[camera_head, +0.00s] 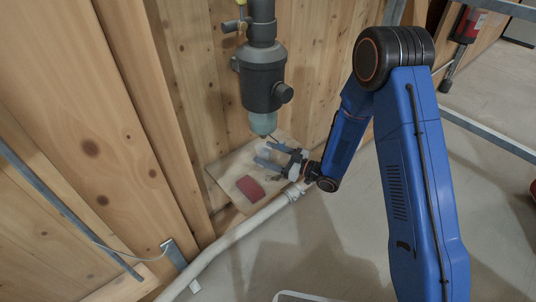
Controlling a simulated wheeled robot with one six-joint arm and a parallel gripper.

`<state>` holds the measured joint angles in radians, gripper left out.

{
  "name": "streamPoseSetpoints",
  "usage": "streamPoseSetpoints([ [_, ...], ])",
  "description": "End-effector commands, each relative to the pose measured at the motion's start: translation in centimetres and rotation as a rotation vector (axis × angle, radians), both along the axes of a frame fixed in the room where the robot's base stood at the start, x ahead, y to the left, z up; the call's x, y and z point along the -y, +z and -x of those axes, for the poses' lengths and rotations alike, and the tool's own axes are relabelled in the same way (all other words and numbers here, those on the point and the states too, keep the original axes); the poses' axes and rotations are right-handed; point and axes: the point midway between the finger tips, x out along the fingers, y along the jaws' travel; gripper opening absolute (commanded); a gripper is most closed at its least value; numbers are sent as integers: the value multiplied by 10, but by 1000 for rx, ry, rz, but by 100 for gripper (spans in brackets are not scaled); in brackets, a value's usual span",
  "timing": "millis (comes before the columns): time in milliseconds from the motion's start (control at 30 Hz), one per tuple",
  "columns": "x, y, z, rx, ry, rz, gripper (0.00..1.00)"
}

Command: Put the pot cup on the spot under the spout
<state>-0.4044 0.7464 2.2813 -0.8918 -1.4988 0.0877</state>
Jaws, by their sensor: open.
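A dark grey feed-mixer body (263,75) hangs from a pipe against the wooden wall. A translucent greenish cup-shaped piece (263,123) shows at its lower end; I cannot tell whether this is the pot cup or a part of the mixer. My gripper (263,154) is open, its fingers pointing left over a small wooden board, just below the greenish piece. I see nothing clearly held between the fingers. A flat dark red piece (250,188) lies on the board in front of the gripper. The spot under the spout is not clearly distinguishable.
The board (222,176) sits low by the wall. A pale pipe (232,238) runs along its front edge. Wooden posts (130,110) stand at left, and metal rails (490,143) at right. Grey floor (350,245) is open in front.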

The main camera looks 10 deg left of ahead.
Motion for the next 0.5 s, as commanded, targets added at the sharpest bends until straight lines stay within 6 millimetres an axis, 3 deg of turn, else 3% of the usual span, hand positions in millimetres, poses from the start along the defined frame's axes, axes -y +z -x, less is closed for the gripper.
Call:
streamPoseSetpoints([
  [167, 18, 1, 4, 0, -2, -1, 68],
  [500, 80, 1, 21, -1, -4, 1, 68],
])
